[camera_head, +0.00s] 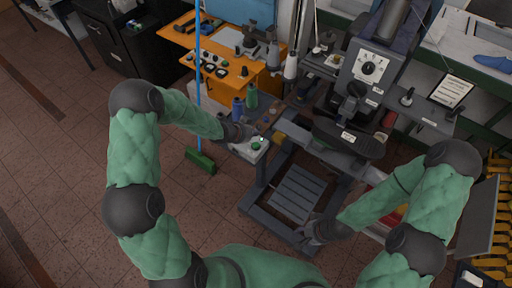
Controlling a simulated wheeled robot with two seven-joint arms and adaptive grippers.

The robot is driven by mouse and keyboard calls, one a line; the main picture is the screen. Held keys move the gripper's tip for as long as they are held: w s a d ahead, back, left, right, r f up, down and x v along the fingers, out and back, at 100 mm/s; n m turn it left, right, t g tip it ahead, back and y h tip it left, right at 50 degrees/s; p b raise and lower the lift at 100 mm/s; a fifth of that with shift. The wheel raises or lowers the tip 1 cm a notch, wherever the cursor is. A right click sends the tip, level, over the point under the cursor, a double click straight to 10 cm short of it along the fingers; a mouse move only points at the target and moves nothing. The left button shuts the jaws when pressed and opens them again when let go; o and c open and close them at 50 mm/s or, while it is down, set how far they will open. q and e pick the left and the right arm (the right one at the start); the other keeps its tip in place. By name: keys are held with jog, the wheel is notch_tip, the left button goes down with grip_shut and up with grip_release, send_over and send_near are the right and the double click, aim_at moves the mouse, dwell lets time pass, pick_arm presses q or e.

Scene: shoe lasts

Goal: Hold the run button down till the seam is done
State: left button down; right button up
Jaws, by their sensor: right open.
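A green run button (256,146) sits on a pale box (240,149) at the left of the dark stitching machine (372,93). My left gripper (252,133) is right at the box, just above the button in the picture. I cannot tell whether it touches the button, and its fingers are too small and dark to read. My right gripper (304,241) is open, low by the front of the machine's stand, away from the button. The seam cannot be made out.
The machine's stand has a slatted grey treadle (296,194). An orange bench (232,75) with tools stands behind, with green and blue spools (251,95) nearby. A broom with a green head (200,160) stands at the left. Open tiled floor lies at the left.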

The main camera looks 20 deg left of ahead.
aim_at(255, 146)
pick_arm(q)
jog(key=shift+f+b, duration=1.9)
jog(key=shift+f, duration=0.85)
jog(key=shift+f+b, duration=0.35)
jog(key=shift+f, duration=0.05)
